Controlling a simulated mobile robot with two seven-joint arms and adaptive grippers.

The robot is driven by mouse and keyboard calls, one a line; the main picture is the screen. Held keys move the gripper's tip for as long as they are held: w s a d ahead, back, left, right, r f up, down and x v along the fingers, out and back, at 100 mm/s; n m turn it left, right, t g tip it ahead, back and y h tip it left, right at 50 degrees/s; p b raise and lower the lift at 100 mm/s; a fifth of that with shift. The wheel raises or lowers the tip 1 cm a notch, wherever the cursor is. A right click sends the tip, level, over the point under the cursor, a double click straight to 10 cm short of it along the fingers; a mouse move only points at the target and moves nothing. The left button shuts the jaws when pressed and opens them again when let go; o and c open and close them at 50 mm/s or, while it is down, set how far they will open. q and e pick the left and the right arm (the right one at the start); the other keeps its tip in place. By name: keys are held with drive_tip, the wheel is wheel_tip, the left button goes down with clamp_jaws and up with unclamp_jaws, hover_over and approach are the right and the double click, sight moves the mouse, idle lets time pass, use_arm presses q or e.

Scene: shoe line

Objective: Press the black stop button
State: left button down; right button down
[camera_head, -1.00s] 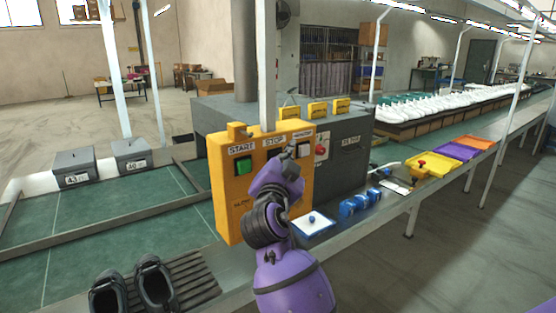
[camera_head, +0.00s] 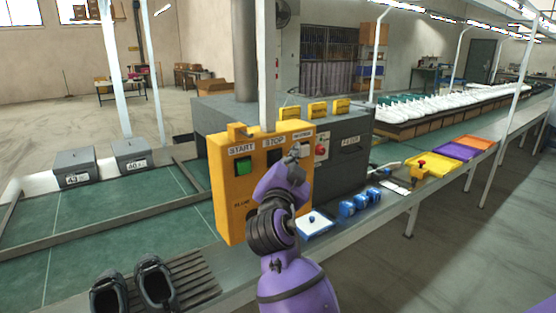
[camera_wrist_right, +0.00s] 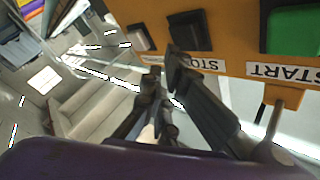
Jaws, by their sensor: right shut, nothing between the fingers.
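The yellow control box (camera_head: 228,190) stands on the line with a row of labelled buttons. The black stop button (camera_head: 274,156) is under the STOP label, right of the green START button (camera_head: 242,167). In the right wrist view, which is upside down, the black stop button (camera_wrist_right: 189,29) sits above the STOP label. My right gripper (camera_head: 295,153) is shut and empty in front of the box, just right of the stop button. In the right wrist view its fingers (camera_wrist_right: 163,75) are near the STOP label; I cannot tell whether they touch the box. My left gripper is out of view.
A pale button (camera_wrist_right: 140,37) is beside the stop button on the box. A red button (camera_head: 320,150) is on the grey machine behind. Black shoes (camera_head: 155,284) stand in front.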

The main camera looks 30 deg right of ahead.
drive_tip(key=shift+s+d+p, duration=0.2)
drive_tip(key=shift+s+p, duration=0.2)
drive_tip(key=shift+s, duration=2.1)
